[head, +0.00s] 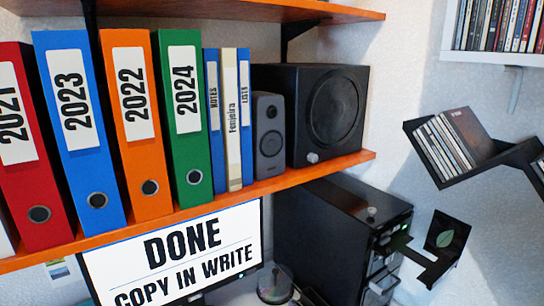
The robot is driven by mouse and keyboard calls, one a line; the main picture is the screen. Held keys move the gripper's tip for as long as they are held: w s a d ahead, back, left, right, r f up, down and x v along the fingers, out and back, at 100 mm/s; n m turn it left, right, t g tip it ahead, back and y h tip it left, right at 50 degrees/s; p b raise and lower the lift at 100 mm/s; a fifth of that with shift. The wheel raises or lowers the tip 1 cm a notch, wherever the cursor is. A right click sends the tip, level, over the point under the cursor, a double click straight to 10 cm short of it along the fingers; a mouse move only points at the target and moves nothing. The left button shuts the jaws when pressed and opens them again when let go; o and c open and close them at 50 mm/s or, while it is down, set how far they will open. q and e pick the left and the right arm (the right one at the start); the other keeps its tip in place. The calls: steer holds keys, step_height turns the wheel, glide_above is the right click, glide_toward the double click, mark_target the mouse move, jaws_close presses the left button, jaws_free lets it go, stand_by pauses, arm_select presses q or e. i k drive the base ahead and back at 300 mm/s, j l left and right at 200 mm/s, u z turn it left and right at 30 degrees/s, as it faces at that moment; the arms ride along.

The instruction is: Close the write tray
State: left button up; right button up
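The black computer tower (330,235) stands under the orange shelf, with its drive front facing right. A dark flat piece (394,247) by the upper drives looks like a tray sticking out, but it is small and I cannot tell surely. Lower on the front, a pale drive edge (382,284) shows, and I cannot tell whether it is out. I cannot tell which one is the write tray. The monitor (185,252) reads "DONE" and "COPY IN WRITE". Neither of my grippers is in view.
Several binders (135,130) and two speakers, one small (268,140) and one large (305,115), fill the orange shelf (345,163) above the tower.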

mark_target(436, 271)
steer(key=k+l, duration=0.8)
steer(key=k, duration=0.2)
